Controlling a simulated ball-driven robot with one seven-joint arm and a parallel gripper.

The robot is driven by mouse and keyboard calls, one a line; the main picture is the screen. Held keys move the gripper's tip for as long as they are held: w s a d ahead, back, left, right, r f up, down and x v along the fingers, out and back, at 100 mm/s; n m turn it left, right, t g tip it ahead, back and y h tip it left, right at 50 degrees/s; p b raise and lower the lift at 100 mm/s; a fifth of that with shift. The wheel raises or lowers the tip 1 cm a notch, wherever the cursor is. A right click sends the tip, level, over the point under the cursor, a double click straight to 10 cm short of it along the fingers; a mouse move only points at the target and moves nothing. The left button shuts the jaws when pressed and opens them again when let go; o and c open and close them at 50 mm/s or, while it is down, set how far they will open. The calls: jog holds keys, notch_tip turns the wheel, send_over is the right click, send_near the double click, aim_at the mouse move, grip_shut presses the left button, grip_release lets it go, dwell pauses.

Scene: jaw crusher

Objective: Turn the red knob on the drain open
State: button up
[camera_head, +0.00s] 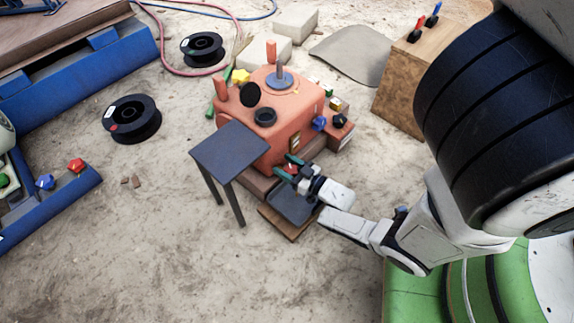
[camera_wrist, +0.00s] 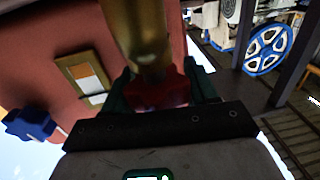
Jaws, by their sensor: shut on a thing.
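The red knob (camera_wrist: 160,94) sits below a brass drain pipe (camera_wrist: 138,35) in the wrist view. My gripper (camera_wrist: 158,82) is shut on the red knob, with one dark green finger on each side of it. In the head view my gripper (camera_head: 287,166) is at the lower front of the orange machine (camera_head: 262,135). The knob is mostly hidden there by my fingers. The knob's exact angle is hard to tell because the wrist view is dark and blurred.
A dark small table (camera_head: 229,150) stands close left of my gripper. A dark tray (camera_head: 293,207) lies below it. Blue knob (camera_head: 319,123) and black knob (camera_head: 339,121) are on the machine's right side. A wooden box (camera_head: 402,85) stands behind right. The sandy floor at front left is clear.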

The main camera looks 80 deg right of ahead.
jog(key=shift+a+n+t+y, duration=0.2)
jog(key=shift+n+t+y, duration=0.2)
jog(key=shift+n+y, duration=1.35)
jog(key=shift+a+n+t+y, duration=0.3)
jog(key=shift+n+y, duration=0.65)
jog(key=shift+y, duration=1.5)
jog(key=shift+d+y, duration=0.1)
jog(key=shift+y, duration=0.2)
jog(key=o, duration=0.7)
